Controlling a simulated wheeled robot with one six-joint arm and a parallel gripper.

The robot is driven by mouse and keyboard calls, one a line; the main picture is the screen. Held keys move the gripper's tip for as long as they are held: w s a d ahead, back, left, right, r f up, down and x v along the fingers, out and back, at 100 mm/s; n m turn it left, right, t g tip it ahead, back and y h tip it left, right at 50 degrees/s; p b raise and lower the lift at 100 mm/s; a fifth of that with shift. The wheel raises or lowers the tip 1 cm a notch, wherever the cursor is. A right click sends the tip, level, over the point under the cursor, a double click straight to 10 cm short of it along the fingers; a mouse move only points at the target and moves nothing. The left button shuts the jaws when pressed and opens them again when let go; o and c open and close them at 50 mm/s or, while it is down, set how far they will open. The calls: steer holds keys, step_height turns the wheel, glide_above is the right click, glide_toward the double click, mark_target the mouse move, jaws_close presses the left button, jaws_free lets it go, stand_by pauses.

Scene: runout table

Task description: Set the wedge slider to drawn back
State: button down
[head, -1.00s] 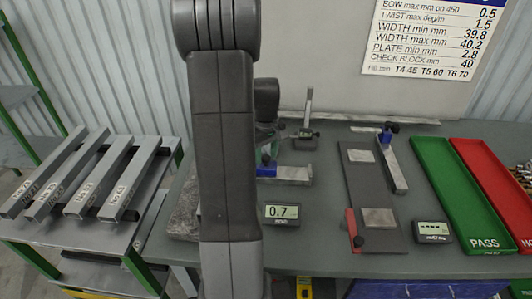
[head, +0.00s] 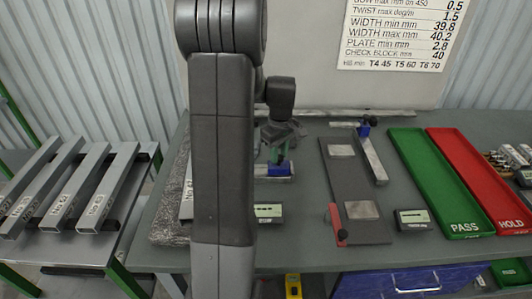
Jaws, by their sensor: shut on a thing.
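A blue block (head: 279,168), which looks like the wedge slider, sits at the right end of a short light metal bar (head: 268,179) on the table. My gripper (head: 279,156) is right above it, pointing down with its jaws shut on it. My arm hides the left part of this fixture, and the jaws cover the top of the block. I cannot read the slider's position against any mark. A small gauge display (head: 268,212) stands in front, partly hidden by my arm.
To the right are a dark plate fixture with a red clamp (head: 337,225), a bar with a blue knob (head: 364,130), a second display (head: 414,219), a green PASS tray (head: 435,180) and a red tray (head: 480,180). Numbered tubes (head: 75,190) lie on a left stand.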

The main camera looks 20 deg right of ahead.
mark_target(281, 157)
steer(key=shift+d, duration=0.15)
steer(key=c, duration=1.5)
jaws_free()
steer(key=shift+r, duration=0.1)
steer(key=shift+c, duration=0.2)
steer(key=o, duration=0.4)
steer(key=shift+s+d, duration=0.1)
steer(key=shift+d, duration=0.1)
steer(key=shift+a, duration=0.1)
step_height(281, 157, up, 14)
steer(key=b, duration=0.1)
steer(key=shift+f, duration=0.3)
step_height(281, 157, down, 14)
steer(key=shift+r+p, duration=0.2)
steer(key=shift+p, duration=0.35)
steer(key=shift+w+a, duration=0.2)
steer(key=shift+a, duration=0.4)
